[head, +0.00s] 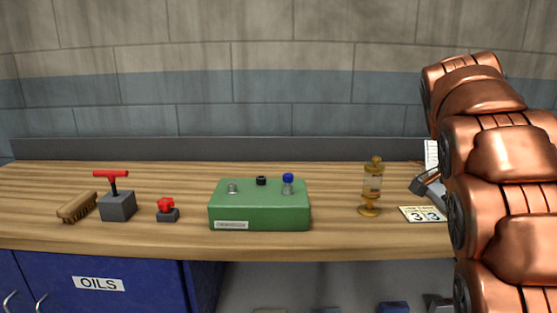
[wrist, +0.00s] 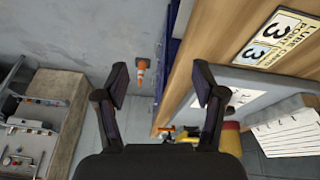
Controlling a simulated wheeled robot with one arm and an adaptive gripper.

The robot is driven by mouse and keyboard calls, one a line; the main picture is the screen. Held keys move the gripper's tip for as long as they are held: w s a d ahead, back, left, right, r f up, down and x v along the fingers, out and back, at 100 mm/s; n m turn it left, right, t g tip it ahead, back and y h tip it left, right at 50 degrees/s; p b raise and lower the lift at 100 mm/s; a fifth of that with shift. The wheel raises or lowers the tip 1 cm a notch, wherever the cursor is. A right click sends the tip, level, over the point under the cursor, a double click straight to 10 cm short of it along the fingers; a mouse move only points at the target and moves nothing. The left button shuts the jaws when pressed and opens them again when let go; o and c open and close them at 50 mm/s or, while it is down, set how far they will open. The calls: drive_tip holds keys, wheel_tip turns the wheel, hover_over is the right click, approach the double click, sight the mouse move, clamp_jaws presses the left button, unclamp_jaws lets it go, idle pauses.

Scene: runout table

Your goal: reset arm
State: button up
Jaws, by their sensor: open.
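My copper-coloured arm is folded at the right edge of the head view. My gripper (wrist: 160,79) is open and empty in the wrist view, its two dark fingers spread apart. Part of it shows in the head view beside the arm, near the table's right end; the rest is hidden behind the arm. In the wrist view the fingers frame grey floor and the table's edge. Nothing is between the fingertips except an orange and white cone (wrist: 140,75) far below on the floor.
The wooden table (head: 130,235) holds a brush (head: 77,208), a grey box with a red T-handle (head: 118,205), a small red knob (head: 167,209), a green box (head: 258,208), a brass oiler (head: 371,188) and a numbered card (head: 421,214). A blue OILS cabinet (head: 140,290) stands below.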

drive_tip(key=s+a+f+n+g+y, duration=0.1)
drive_tip(key=s+a+f+n, duration=0.4)
drive_tip(key=s+a+f, duration=0.3)
drive_tip(key=s+a+f+n+g+y, duration=0.1)
drive_tip(key=s+a+f+n+y, duration=0.1)
drive_tip(key=s+a+f+n, duration=0.65)
drive_tip(key=s+a+f+n+y, duration=0.1)
drive_tip(key=s+a+f+n, duration=0.3)
drive_tip(key=s, duration=0.8)
wheel_tip(320, 180, up, 20)
drive_tip(key=m+p, duration=0.1)
drive_tip(key=p, duration=1.9)
drive_tip(key=shift+s+d, duration=0.2)
drive_tip(key=shift+s, duration=0.15)
